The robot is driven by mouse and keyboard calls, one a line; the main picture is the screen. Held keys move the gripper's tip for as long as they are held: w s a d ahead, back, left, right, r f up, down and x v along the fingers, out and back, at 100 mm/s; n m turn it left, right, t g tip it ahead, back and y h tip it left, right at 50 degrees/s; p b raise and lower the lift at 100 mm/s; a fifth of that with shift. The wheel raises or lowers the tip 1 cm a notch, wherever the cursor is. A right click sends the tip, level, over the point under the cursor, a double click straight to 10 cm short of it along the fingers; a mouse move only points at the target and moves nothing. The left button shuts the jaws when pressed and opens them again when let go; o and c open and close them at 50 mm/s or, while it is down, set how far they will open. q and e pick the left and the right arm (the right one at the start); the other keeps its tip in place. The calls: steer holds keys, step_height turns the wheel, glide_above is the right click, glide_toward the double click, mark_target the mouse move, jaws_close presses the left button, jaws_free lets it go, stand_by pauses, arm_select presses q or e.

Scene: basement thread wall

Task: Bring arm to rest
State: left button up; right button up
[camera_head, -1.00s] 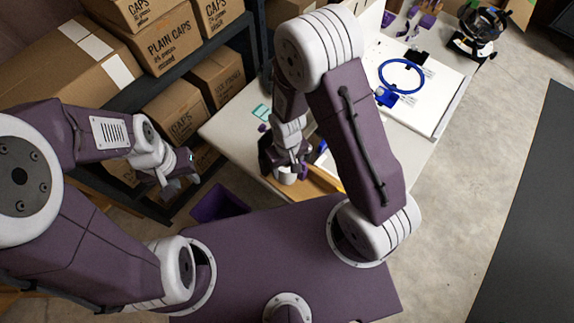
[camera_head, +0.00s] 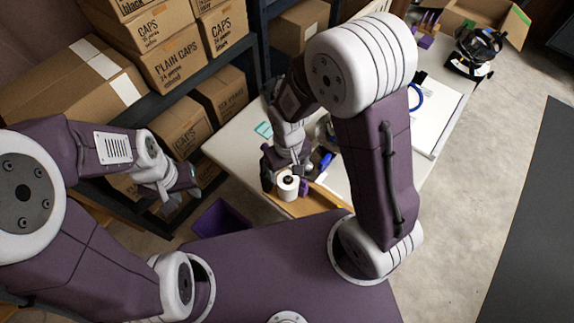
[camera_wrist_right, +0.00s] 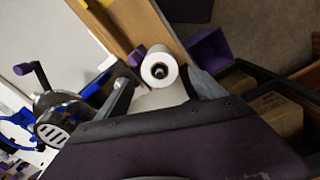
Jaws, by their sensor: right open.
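My right arm (camera_head: 375,150) is bent, with its elbow high in the head view. Its gripper (camera_head: 284,162) is over the near edge of the white table (camera_head: 232,135). The right gripper is open. A white spool (camera_head: 288,188) stands just in front of it on a wooden strip. In the right wrist view the spool (camera_wrist_right: 158,68) shows between and beyond the spread fingers, apparently not held. My left arm is bent at the left, and its gripper (camera_head: 180,183) hangs in front of the shelf.
A dark shelf with cardboard boxes (camera_head: 170,60) stands behind my left arm. A purple bin (camera_head: 220,218) is on the floor beside the table. A white board (camera_head: 440,115) and a black device (camera_head: 475,50) are on the table's far right.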

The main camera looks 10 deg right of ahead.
steer(key=shift+d, duration=0.1)
steer(key=s+d+r+m+t, duration=0.1)
steer(key=s+d+r+m, duration=0.2)
steer(key=d+r, duration=0.3)
steer(key=d, duration=0.2)
steer(key=shift+s+d, duration=0.15)
steer(key=shift+d, duration=0.15)
steer(key=shift+s, duration=0.1)
